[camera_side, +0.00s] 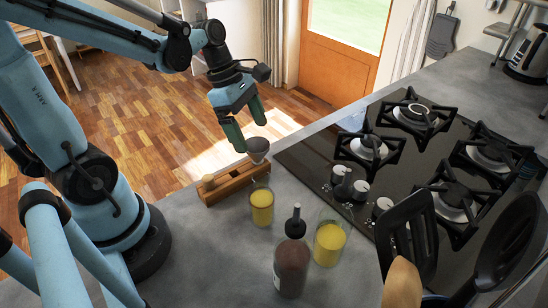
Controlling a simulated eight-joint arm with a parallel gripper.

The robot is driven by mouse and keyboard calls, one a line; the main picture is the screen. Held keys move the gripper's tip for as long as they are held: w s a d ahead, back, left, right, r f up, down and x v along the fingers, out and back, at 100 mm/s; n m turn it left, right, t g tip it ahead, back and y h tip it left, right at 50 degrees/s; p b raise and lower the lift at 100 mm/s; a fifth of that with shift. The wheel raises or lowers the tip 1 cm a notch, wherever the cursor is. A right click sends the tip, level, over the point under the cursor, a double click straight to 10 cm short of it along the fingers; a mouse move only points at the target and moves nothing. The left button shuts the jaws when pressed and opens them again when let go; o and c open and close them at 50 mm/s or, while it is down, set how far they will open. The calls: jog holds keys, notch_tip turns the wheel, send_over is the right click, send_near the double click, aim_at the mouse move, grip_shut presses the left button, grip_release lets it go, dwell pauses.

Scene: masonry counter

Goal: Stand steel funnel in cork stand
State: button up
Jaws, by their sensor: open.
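The steel funnel (258,147) is a small grey cone, wide end up. It sits at the right end of the brown cork stand (231,184), looking about upright, with its narrow end down at the stand. Whether its spout is fully in a hole is hidden. My gripper (249,131) has two dark green fingers, spread apart, with nothing between them. It is just above and slightly left of the funnel, and the fingertips look clear of it.
A glass of yellow liquid (262,207), a second glass (329,242) and a dark-topped bottle (292,262) stand in front. The black hob (330,165) is right; dark utensils (415,235) fill the lower right.

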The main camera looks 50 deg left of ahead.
jog(key=v, duration=0.8)
jog(key=shift+r, duration=0.4)
jog(key=shift+s+a, duration=0.1)
